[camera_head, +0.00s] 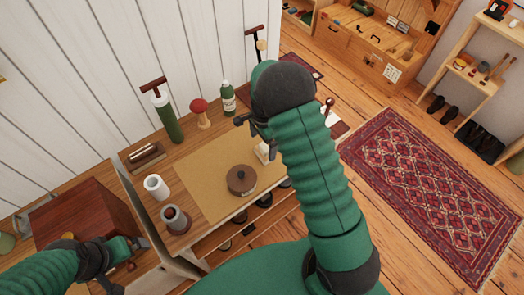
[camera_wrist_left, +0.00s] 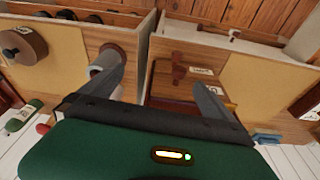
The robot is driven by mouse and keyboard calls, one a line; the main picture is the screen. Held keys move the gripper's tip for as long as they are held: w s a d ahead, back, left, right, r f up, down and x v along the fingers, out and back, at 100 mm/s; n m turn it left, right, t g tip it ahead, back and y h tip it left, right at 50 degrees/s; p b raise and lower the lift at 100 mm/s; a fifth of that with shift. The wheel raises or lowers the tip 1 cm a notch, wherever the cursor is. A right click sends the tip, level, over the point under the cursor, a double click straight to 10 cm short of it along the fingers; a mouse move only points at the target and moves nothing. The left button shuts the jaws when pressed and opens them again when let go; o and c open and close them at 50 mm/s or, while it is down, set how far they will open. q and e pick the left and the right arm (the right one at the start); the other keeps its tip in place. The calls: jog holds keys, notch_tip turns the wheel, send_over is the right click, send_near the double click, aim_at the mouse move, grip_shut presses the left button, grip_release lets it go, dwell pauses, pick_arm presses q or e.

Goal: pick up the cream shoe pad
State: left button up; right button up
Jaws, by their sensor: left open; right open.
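A small cream block (camera_head: 263,152), which may be the cream shoe pad, stands near the right edge of the tan mat (camera_head: 205,190) in the head view. It is partly hidden behind my right arm. My right gripper (camera_head: 254,129) is open, above and just left of the block; I cannot tell whether they touch. My left gripper (camera_head: 125,262) is at the lower left, by the red-brown wooden box (camera_head: 85,215). In the left wrist view its two fingers (camera_wrist_left: 160,85) are spread with nothing held between them.
On the bench stand a round brown tin (camera_head: 241,180), a white cylinder (camera_head: 156,187), a grey cup (camera_head: 175,219), a green bottle (camera_head: 228,98), a red-topped mushroom form (camera_head: 201,112) and a brush (camera_head: 146,155). A patterned rug (camera_head: 430,185) lies on the floor at right.

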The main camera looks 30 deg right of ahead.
aim_at(264, 146)
jog(key=f, duration=0.2)
jog(key=d+f, duration=0.1)
jog(key=f, duration=0.1)
jog(key=shift+s+p, duration=0.35)
jog(key=shift+f, duration=0.25)
jog(key=shift+w+a+f, duration=0.1)
jog(key=shift+a, duration=0.15)
jog(key=shift+w+a, duration=0.1)
jog(key=shift+a, duration=0.15)
jog(key=c, duration=0.4)
jog(key=shift+d, duration=0.3)
jog(key=c, duration=0.9)
jog(key=shift+a, duration=0.1)
jog(key=shift+c, duration=1.2)
